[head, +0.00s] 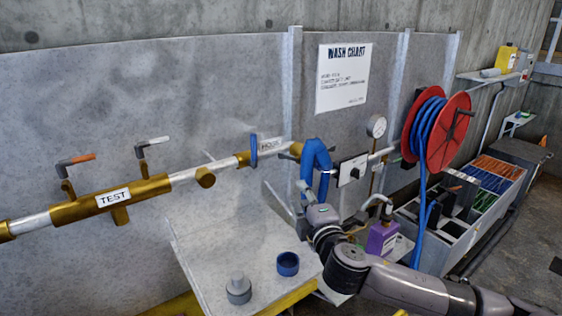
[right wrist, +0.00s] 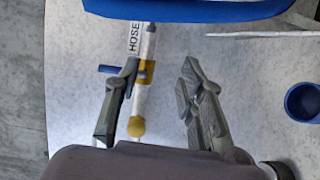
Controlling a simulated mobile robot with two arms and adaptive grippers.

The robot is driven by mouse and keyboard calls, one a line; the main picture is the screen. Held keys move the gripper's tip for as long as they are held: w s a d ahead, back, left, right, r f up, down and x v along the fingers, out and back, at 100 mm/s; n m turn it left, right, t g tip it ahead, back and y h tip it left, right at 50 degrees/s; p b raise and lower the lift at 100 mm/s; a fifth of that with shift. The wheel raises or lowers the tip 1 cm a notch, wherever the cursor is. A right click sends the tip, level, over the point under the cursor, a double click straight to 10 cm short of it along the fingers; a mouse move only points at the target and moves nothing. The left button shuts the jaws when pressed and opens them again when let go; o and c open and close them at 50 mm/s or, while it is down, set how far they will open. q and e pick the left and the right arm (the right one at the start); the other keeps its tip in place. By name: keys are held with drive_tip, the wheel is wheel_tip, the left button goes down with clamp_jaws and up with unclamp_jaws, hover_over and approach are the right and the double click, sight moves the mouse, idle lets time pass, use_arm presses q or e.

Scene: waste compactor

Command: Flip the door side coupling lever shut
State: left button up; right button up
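A pipe runs along the grey wall panel, with a white HOSE label (head: 270,144) near its right end. A blue lever (head: 253,150) stands across the pipe just left of that label; it also shows in the right wrist view (right wrist: 107,69), partly behind a finger. A blue hose loop (head: 316,158) hangs at the pipe's end. I cannot tell which part is the door side coupling lever. My right gripper (right wrist: 158,76) is open and empty, with the pipe well beyond its fingers. In the head view its fingers (head: 305,190) are small, just below the hose loop. My left gripper is out of view.
A red hose reel (head: 440,130), gauge (head: 376,126) and purple container (head: 382,239) stand to the right. Two levers (head: 77,158) rise above the TEST pipe (head: 112,198).

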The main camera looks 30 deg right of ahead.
drive_tip(key=r, duration=0.1)
drive_tip(key=p, duration=0.4)
approach(281, 157)
drive_tip(key=x, duration=0.6)
drive_tip(key=shift+r, duration=0.1)
drive_tip(key=shift+x, duration=0.9)
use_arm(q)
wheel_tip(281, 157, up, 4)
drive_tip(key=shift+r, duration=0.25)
use_arm(e)
drive_tip(key=shift+c, duration=0.4)
clamp_jaws()
